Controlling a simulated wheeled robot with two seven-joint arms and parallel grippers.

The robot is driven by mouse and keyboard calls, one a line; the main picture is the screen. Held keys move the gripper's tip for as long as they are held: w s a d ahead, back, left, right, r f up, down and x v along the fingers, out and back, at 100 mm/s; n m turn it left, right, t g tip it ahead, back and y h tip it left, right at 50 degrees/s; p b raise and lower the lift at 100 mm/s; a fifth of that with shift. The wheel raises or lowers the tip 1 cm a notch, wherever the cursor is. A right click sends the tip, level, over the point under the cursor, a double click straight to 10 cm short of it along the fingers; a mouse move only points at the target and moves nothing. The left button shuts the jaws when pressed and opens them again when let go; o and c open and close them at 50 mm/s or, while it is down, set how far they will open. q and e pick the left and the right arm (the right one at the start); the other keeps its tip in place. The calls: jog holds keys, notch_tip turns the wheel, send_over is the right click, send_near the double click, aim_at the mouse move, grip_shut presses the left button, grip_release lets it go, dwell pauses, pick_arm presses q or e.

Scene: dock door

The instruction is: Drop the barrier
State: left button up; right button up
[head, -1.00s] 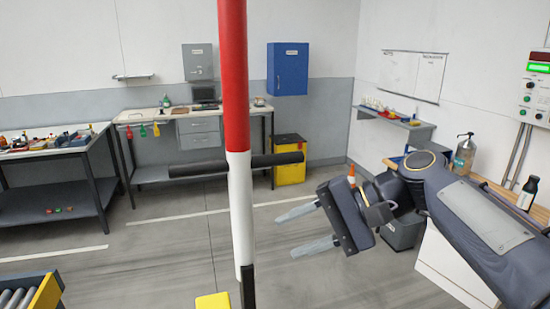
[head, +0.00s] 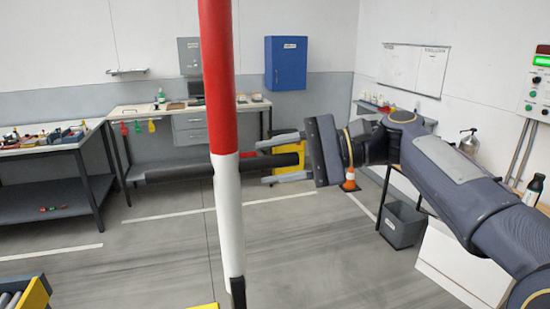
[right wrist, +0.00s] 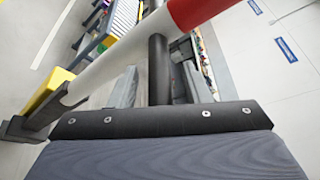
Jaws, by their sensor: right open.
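The barrier (head: 228,210) is a red and white pole standing nearly upright in the head view, leaning slightly. A black bar handle (head: 180,172) crosses it and sticks out on both sides. My right gripper (head: 262,163) is open at the handle's right end, one finger above it and one below. In the right wrist view the handle (right wrist: 158,70) runs between the two grey fingers, with the barrier (right wrist: 115,62) crossing beyond the palm. I cannot tell whether a finger touches the handle. My left gripper is not in view.
Workbenches (head: 60,147) stand at the left and back. A blue cabinet (head: 286,62) hangs on the wall. An orange cone (head: 350,181) and a grey bin (head: 402,224) stand on the floor at right. The floor in the middle is clear.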

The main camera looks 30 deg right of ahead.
jog(key=shift+a, duration=0.2)
grip_shut()
jog(key=shift+f, duration=0.1)
